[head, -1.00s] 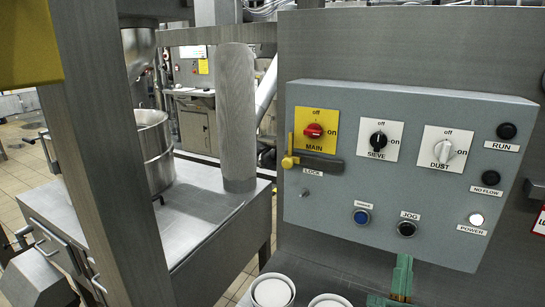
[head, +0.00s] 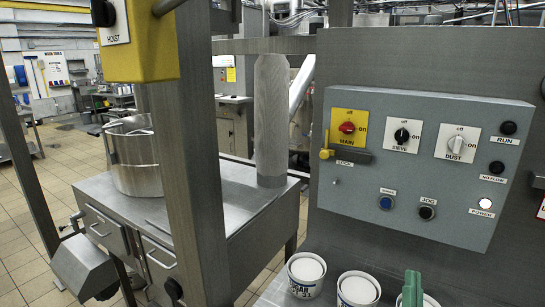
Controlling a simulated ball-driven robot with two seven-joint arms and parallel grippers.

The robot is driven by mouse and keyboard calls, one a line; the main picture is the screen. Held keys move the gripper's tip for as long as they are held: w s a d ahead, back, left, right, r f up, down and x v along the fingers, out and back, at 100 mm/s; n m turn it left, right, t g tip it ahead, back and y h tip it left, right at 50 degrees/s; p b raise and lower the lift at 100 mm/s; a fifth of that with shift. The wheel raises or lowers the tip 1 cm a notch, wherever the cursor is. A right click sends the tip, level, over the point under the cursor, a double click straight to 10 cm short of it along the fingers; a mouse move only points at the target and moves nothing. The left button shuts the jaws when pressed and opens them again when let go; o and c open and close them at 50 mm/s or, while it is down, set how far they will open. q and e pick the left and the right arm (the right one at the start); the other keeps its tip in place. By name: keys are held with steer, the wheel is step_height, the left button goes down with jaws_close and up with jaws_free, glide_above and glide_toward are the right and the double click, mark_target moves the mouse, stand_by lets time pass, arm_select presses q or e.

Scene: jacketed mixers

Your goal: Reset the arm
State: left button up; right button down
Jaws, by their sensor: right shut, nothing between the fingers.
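My right gripper (head: 412,282) shows as a green shape at the bottom edge of the head view. It is shut and empty, below the control panel (head: 345,200) and apart from its switches. It overlaps a white tub at the bottom edge in the picture. The rest of my right arm is out of frame. My left gripper cannot be made out in this view.
The grey panel has a red MAIN switch (head: 347,127), a yellow lock lever (head: 326,153) and a lit POWER lamp (head: 485,203). White tubs (head: 306,268) stand below it. A yellow HOIST box (head: 150,55) and a steel post (head: 190,170) stand at left.

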steer(key=s+a+f+n+g+y, duration=0.4)
steer(key=a+f+n+g+y, duration=0.65)
steer(key=n, duration=0.45)
steer(key=s+d+f+g+h, duration=0.4)
steer(key=s+d+f, duration=0.1)
steer(key=s+d, duration=0.25)
steer(key=s+d+f+g+h, duration=0.4)
steer(key=s+d+f+g, duration=0.1)
steer(key=s+d, duration=0.25)
steer(key=s+a+f+g+y, duration=0.1)
steer(key=s+a+f, duration=0.1)
steer(key=f, duration=0.9)
steer(key=s+a+f+g+y, duration=0.1)
steer(key=s+a+f+y, duration=0.15)
steer(key=f, duration=0.95)
steer(key=s+f+m+g, duration=0.3)
steer(key=s+f, duration=1.3)
steer(key=s, duration=0.3)
steer(key=shift+s+f+y, duration=0.2)
steer(key=shift+s+y, duration=0.2)
